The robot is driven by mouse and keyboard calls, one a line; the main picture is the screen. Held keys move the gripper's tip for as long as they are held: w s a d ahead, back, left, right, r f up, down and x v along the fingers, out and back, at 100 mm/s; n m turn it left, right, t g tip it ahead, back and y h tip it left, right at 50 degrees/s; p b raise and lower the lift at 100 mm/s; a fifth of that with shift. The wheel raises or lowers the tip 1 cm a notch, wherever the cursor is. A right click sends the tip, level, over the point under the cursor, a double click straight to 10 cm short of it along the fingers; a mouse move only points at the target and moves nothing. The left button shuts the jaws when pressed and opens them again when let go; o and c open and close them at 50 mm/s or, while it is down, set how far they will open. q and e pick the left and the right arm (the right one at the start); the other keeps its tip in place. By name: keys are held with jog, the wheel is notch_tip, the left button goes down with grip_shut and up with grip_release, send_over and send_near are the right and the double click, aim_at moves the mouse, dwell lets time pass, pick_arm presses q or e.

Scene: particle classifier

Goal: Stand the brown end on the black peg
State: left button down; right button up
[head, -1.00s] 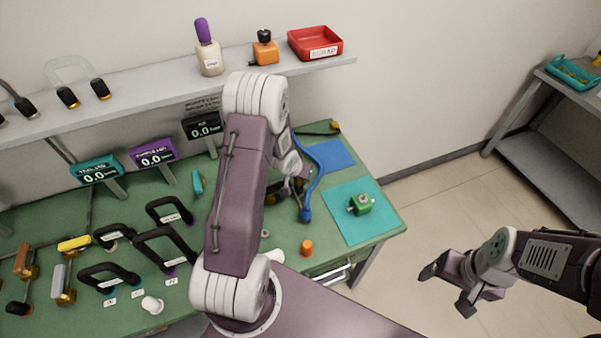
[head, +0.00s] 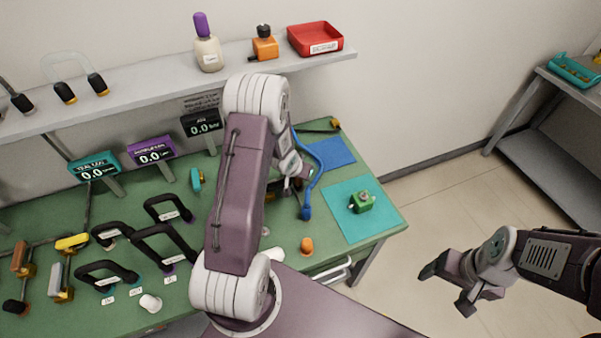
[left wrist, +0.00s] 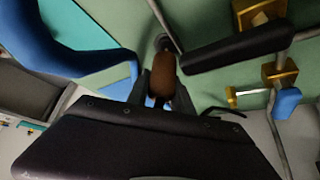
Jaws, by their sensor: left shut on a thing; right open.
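The brown end (left wrist: 162,78) shows as a short rounded brown piece in the left wrist view. My left gripper (left wrist: 160,98) is shut on it, with a finger on each side. A dark round piece (left wrist: 164,43) lies just beyond the brown end; I cannot tell whether they touch or whether it is the black peg. A black bar (left wrist: 235,48) on a metal rod lies to the right. In the head view my left arm hides the brown end and most of the left gripper. My right gripper (head: 447,283) is open and empty, right of the bench over the floor.
A blue hose (head: 316,172) curves close to my left gripper. A green block (head: 361,202) stands on a teal mat (head: 378,226). Black handles (head: 165,243) and displays (head: 153,150) crowd the left. A shelf (head: 130,92) overhangs the back.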

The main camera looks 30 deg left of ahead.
pick_arm(q)
jog(key=shift+f+b, duration=0.85)
jog(key=shift+f, duration=0.2)
jog(key=c, duration=1)
grip_release()
jog(key=shift+c, duration=0.2)
jog(key=p+v, duration=0.2)
jog(key=v, duration=0.7)
